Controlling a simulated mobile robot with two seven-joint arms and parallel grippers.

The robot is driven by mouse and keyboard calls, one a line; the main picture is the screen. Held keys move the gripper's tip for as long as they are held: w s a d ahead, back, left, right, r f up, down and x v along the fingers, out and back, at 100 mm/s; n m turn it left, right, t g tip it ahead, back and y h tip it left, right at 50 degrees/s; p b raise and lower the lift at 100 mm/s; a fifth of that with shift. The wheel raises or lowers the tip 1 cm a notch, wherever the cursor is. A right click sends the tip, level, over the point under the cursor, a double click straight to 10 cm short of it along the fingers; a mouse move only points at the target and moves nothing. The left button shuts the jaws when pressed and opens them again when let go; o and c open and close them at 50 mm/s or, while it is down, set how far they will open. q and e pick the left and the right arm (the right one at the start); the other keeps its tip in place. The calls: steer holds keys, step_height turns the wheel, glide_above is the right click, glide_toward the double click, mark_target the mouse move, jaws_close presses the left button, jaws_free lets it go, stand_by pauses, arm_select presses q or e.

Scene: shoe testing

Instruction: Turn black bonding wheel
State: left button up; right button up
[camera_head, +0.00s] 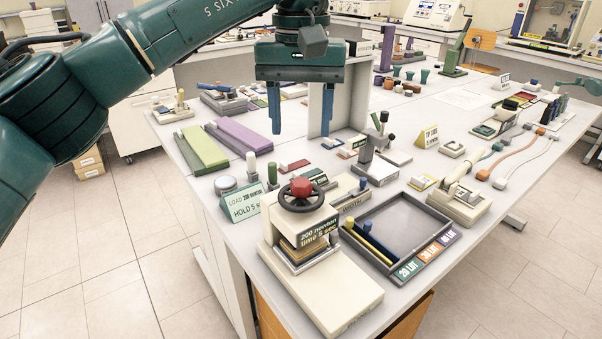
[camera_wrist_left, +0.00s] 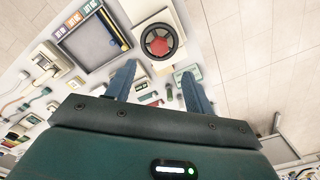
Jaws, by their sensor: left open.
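The black bonding wheel (camera_head: 302,196) has a red hub and sits on top of a cream press labelled "200 newton time 5 sec" (camera_head: 318,262) at the near edge of the table. In the left wrist view the wheel (camera_wrist_left: 147,42) shows from above, ahead of and between the fingertips. My left gripper (camera_head: 290,127) is open and empty, with its blue fingers pointing down above the table, behind the wheel and well higher than it. Its fingers also show in the left wrist view (camera_wrist_left: 157,72). The right gripper is not in view.
A green sign (camera_head: 241,205) reading "HOLD 5 s" stands left of the wheel. A dark tray (camera_head: 440,262) with colored labels lies to its right. A small microscope-like stand (camera_head: 368,150) and a grey upright panel (camera_head: 352,95) stand behind. Green and purple boards lie at left.

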mark_target(301, 182)
arm_select(q)
step_height(301, 182, down, 9)
steer(key=shift+f, duration=0.45)
steer(key=c, duration=1)
